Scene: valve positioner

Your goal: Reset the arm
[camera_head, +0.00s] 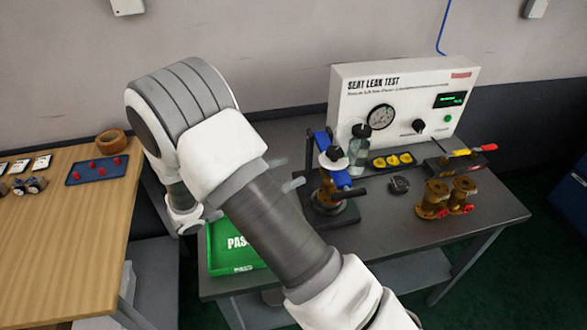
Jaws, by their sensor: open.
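My arm crosses the middle of the view, bent, with its elbow at the upper left. My gripper (285,174) is mostly hidden behind my arm. Its two pale fingertips show past the arm's right edge, apart from each other, with nothing seen between them. They point right, towards a test stand (335,210) with a brass valve (327,190) and blue clamp parts on the grey table (400,235). In the picture a small gap shows between fingertips and stand; the depth between them is unclear.
A white seat leak test panel (400,100) stands at the back, with a bottle (359,150) before it. Two brass valves (434,200) stand at right. A green PASS tray (225,255) is partly behind my arm. A wooden table (60,240) with a blue tray (97,170) is left.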

